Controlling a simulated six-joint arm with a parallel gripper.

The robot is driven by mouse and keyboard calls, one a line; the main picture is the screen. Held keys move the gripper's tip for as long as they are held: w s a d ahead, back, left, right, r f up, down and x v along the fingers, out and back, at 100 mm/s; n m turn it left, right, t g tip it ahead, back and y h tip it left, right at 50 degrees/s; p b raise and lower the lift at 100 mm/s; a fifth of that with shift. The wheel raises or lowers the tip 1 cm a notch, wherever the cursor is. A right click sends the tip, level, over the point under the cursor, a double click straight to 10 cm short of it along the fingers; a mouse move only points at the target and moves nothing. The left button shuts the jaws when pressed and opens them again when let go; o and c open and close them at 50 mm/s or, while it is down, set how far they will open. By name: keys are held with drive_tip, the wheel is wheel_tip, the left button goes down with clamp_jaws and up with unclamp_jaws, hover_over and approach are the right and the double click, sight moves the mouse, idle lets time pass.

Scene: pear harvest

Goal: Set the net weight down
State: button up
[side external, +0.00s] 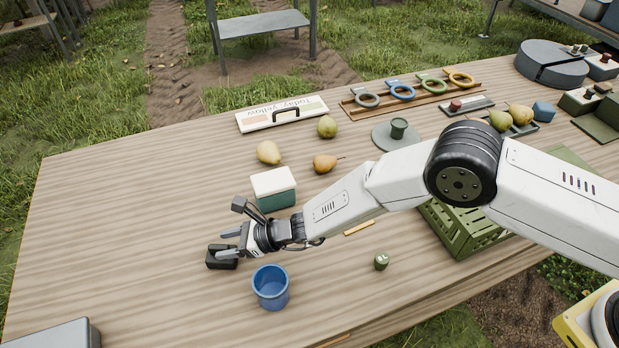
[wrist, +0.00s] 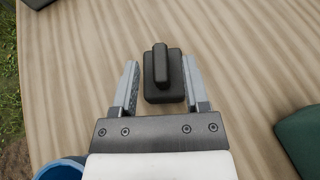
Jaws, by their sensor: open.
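A black block with a raised bar handle (side external: 221,261), which I take to be the net weight, sits upright on the wooden table at the lower left of the side view. In the wrist view the block (wrist: 163,91) lies between the fingers, with wood showing on both sides of it. My gripper (side external: 222,244) is low over the block. Its two grey fingers are spread, one on each side of the handle, in the wrist view (wrist: 162,66). No finger visibly touches the block.
A blue cup (side external: 271,290) stands close to my gripper, and its rim shows in the wrist view (wrist: 62,169). A white-lidded green box (side external: 274,190) stands behind. Pears (side external: 268,152) and a green crate (side external: 458,232) are farther off.

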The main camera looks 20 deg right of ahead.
drive_tip(key=v, duration=0.7)
drive_tip(key=shift+d, duration=0.25)
drive_tip(key=shift+s+r, duration=0.1)
drive_tip(key=shift+s, duration=0.05)
idle(0.4)
drive_tip(key=s+d+r+n+h, duration=0.4)
drive_tip(key=d+n, duration=0.3)
drive_tip(key=d, duration=0.6)
drive_tip(key=s+d+r+n+g+h, duration=0.1)
drive_tip(key=s+d+r+n+h, duration=0.3)
drive_tip(key=d, duration=1)
drive_tip(key=s+d+r+n+g+h, duration=0.1)
drive_tip(key=s+d+r+n+h, duration=0.3)
drive_tip(key=s+d+r+n, duration=0.3)
drive_tip(key=s+d+n, duration=0.1)
drive_tip(key=d+n, duration=0.3)
drive_tip(key=d, duration=0.3)
drive_tip(key=shift+d+n, duration=0.15)
drive_tip(key=shift+n, duration=0.15)
